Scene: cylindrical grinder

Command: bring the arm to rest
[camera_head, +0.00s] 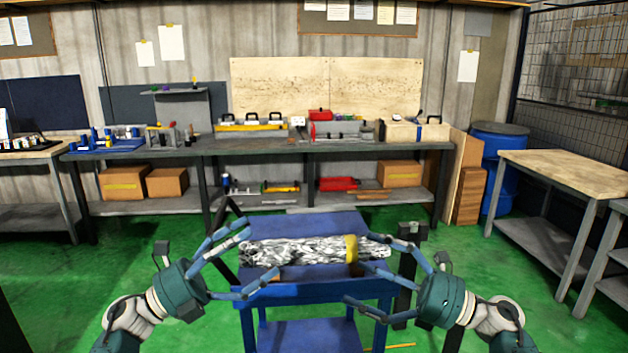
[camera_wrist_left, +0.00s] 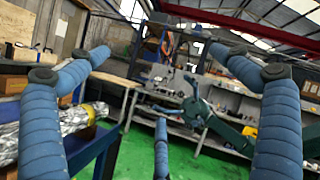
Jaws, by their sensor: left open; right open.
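My left gripper (camera_head: 234,268) is open, its blue fingers spread at the left end of a foil-wrapped cylinder (camera_head: 295,250) with a yellow band. The cylinder lies on a blue cart (camera_head: 315,222). My right gripper (camera_head: 378,277) is open at the cylinder's right end, with its fingers around or beside that end; I cannot tell whether they touch it. In the left wrist view the spread fingers of my left gripper (camera_wrist_left: 165,75) frame the view, with nothing between them up close. The foil-wrapped cylinder (camera_wrist_left: 75,120) shows there at the lower left.
A long workbench (camera_head: 260,147) with tools and cases stands behind the cart. Cardboard boxes (camera_head: 168,182) sit on its lower shelf. A blue barrel (camera_head: 497,165) and a wood-topped table (camera_head: 570,172) stand at the right. Green floor (camera_head: 130,235) is clear left of the cart.

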